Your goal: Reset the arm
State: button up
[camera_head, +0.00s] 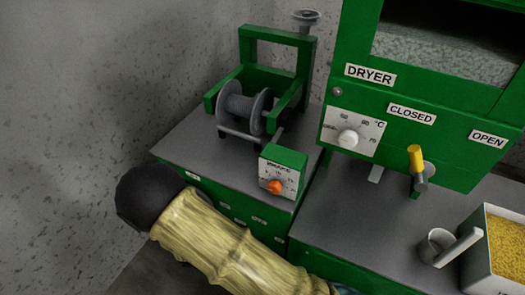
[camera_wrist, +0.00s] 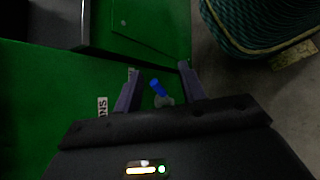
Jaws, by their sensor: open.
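My gripper (camera_wrist: 158,68) shows in the wrist view with its two dark fingers apart. A small blue-tipped lever with a grey base (camera_wrist: 157,88) shows between the fingers, against a green panel (camera_wrist: 60,100). Neither finger appears to touch it, but the depth is hard to judge. My gripper is not visible in the head view. There, my arm, in a pale yellow cover with a black rounded end, crosses the lower left.
Green machines fill the head view: a spool unit (camera_head: 245,108) with an orange-knob box (camera_head: 283,172), and a dryer (camera_head: 400,110) with a yellow-handled lever (camera_head: 417,163). A grey scoop (camera_head: 440,245) and a box of yellow grains (camera_head: 507,245) stand right. A teal coil (camera_wrist: 262,28) is in the wrist view.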

jog(key=w+d+r+m+t+y, duration=0.1)
jog(key=w+d+r+m+y, duration=0.1)
jog(key=d+r+m+y, duration=0.6)
jog(key=w+d+r+m+y, duration=0.1)
jog(key=w+d+r+m, duration=0.3)
jog(key=d+r, duration=0.85)
notch_tip(320, 180, up, 24)
jog(key=s+a+m+p, duration=0.1)
jog(key=a+p, duration=0.1)
jog(key=p, duration=2)
jog(key=shift+s+r, duration=0.15)
jog(key=shift+s, duration=0.05)
jog(key=shift+a, duration=0.1)
jog(key=shift+c, duration=0.5)
